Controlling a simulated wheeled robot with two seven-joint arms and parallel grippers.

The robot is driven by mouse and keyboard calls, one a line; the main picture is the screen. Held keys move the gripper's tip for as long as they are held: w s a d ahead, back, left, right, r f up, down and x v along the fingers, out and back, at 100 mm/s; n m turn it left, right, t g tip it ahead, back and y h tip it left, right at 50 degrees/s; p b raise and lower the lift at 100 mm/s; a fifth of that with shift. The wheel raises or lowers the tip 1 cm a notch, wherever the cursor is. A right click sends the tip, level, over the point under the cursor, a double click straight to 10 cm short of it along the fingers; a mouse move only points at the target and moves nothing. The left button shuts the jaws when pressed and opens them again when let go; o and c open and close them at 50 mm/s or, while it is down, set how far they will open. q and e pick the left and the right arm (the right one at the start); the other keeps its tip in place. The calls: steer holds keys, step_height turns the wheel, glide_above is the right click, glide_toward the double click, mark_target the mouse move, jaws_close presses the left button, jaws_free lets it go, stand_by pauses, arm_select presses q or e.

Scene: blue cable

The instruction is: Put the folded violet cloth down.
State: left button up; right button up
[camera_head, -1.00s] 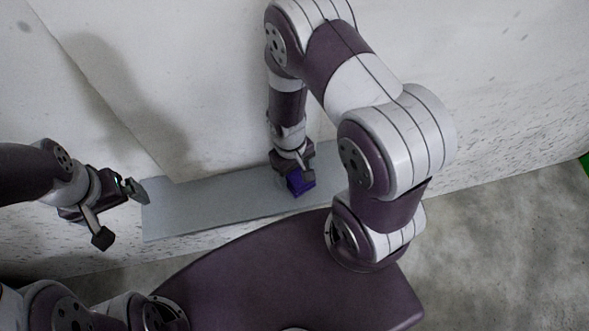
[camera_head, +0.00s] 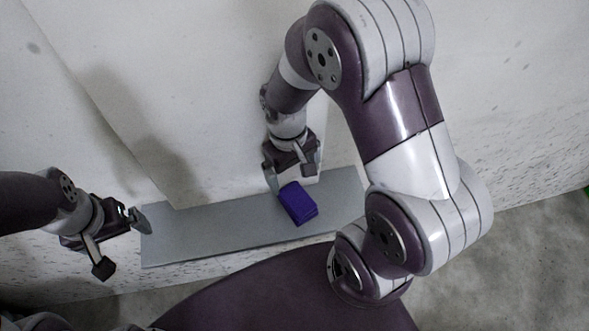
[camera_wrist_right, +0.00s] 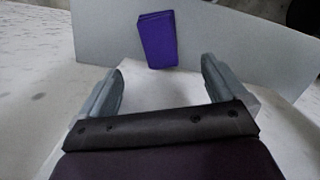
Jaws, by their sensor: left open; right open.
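The folded violet cloth (camera_head: 298,203) lies on a long grey board (camera_head: 200,232) in the head view. In the right wrist view the cloth (camera_wrist_right: 158,40) shows beyond the fingertips, on the grey board (camera_wrist_right: 225,35). My right gripper (camera_head: 294,183) is open and empty, just behind the cloth in the head view. In the right wrist view its two fingers (camera_wrist_right: 160,78) stand wide apart with nothing between them, clear of the cloth. My left gripper (camera_head: 124,243) is open and empty, off the left end of the board.
A white surface (camera_head: 180,80) fills the area behind the board, with a straight edge or seam running across it. The board is bare to the left of the cloth. Grey floor (camera_head: 480,270) shows at the lower right.

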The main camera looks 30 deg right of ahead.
step_height(320, 180, up, 6)
steer(key=s+m+t, duration=0.1)
steer(key=t, duration=0.2)
steer(key=shift+d+m, duration=0.3)
steer(key=shift+d, duration=0.05)
